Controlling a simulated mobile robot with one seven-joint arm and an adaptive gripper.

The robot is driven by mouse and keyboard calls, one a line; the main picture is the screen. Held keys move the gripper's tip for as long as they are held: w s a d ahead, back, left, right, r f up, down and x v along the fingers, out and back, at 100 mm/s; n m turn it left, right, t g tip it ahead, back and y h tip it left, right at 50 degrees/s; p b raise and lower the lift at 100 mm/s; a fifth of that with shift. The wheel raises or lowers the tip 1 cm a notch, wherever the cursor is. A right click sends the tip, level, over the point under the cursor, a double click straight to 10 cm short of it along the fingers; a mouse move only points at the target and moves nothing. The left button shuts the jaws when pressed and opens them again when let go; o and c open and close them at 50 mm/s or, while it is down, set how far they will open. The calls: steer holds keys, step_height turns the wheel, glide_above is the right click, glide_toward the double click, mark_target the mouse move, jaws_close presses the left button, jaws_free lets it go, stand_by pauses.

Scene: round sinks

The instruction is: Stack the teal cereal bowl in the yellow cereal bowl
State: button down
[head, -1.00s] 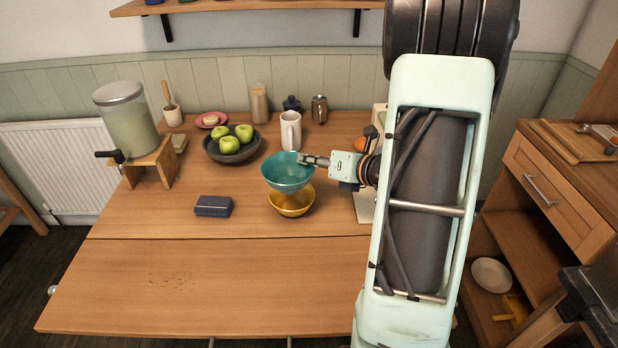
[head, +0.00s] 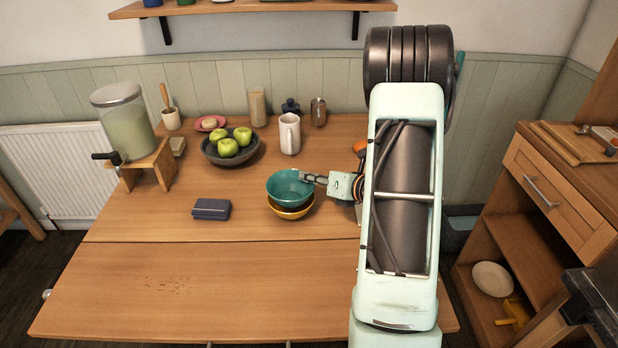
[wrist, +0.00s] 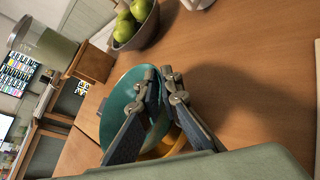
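The teal cereal bowl (head: 289,186) sits low over the yellow cereal bowl (head: 291,211), and only the yellow bowl's rim and lower side show beneath it. A dark gap shows between the two at the front; I cannot tell whether they touch. My gripper (head: 309,178) reaches in from the right and is shut on the teal bowl's right rim. In the wrist view the fingers (wrist: 157,84) pinch the teal bowl's wall (wrist: 120,95), which looks tilted there. Part of the yellow bowl (wrist: 172,142) shows behind the fingers.
A dark bowl of green apples (head: 231,148) and a white mug (head: 289,134) stand behind the bowls. A dark blue case (head: 211,209) lies to the left. A drink dispenser (head: 124,120) stands at the far left.

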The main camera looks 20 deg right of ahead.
steer(key=shift+f+b, duration=0.65)
steer(key=c, duration=2.2)
jaws_free()
steer(key=shift+o, duration=0.2)
steer(key=shift+r, duration=0.15)
steer(key=shift+r+p, duration=0.55)
steer(key=shift+p, duration=0.15)
steer(key=s+d, duration=0.4)
steer(key=s, duration=0.8)
steer(key=shift+s+d+r, duration=0.15)
steer(key=shift+d, duration=0.25)
